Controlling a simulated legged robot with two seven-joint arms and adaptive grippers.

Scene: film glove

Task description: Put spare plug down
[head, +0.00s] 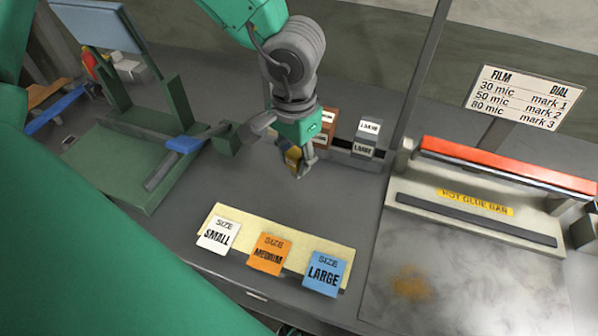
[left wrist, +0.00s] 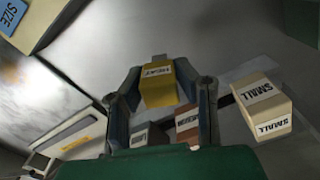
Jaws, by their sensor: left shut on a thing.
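The spare plug is a yellow block (head: 292,158) with a small label I cannot read clearly. It also shows in the left wrist view (left wrist: 158,88), between the fingers. My left gripper (head: 297,165) is shut on it, over the grey bench in front of the labelled blocks. Whether the plug touches the bench is unclear. In the left wrist view the gripper (left wrist: 160,105) has a finger on each side of the plug. My right gripper is not in view.
A brown block (head: 325,125) and a grey LARGE block (head: 364,149) stand behind the gripper. A cream SMALL block (left wrist: 262,110) shows in the left wrist view.

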